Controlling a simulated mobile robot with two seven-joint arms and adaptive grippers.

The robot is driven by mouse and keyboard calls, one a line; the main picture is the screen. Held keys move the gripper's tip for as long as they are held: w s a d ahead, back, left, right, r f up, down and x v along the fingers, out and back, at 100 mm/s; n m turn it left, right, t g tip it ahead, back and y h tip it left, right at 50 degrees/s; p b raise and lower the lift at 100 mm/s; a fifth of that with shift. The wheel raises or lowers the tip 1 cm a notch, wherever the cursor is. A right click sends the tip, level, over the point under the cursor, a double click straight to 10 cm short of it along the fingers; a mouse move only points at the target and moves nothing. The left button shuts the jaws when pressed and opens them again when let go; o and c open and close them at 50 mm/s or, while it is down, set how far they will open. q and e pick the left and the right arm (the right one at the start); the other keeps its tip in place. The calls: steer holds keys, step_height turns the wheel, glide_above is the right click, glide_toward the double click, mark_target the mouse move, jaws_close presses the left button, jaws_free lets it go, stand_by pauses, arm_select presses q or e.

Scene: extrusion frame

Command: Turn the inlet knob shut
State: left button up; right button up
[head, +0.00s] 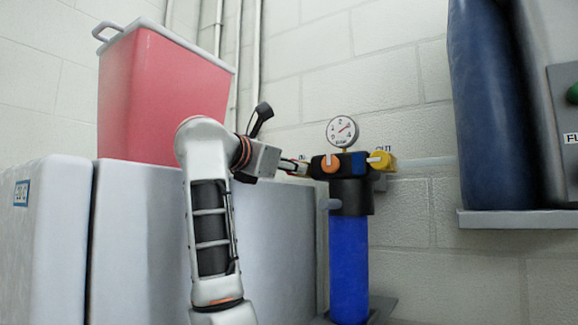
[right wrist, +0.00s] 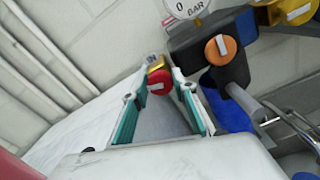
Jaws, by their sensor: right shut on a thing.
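The inlet knob is red and round (right wrist: 159,82), with a pale bar mark on its face, on a brass-coloured fitting at the left of the filter head. In the right wrist view it sits between the teal-padded fingertips of my right gripper (right wrist: 162,90), which is shut on it. In the head view my right gripper (head: 296,167) reaches the left side of the filter head (head: 350,165) and mostly hides the knob. The "IN" label is partly covered there. My left gripper is not in view.
An orange knob (head: 331,163) and a yellow outlet knob (head: 381,161) are close to the right. A pressure gauge (head: 342,131) stands above, and a blue filter bowl (head: 349,265) hangs below. A red bin (head: 160,95) stands on grey cabinets at left; a shelf (head: 515,217) is at right.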

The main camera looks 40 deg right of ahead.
steer(key=m, duration=1.4)
steer(key=shift+s+f, duration=0.1)
steer(key=shift+f, duration=0.1)
stand_by(0.4)
steer(key=o, duration=1.1)
steer(key=shift+c, duration=0.2)
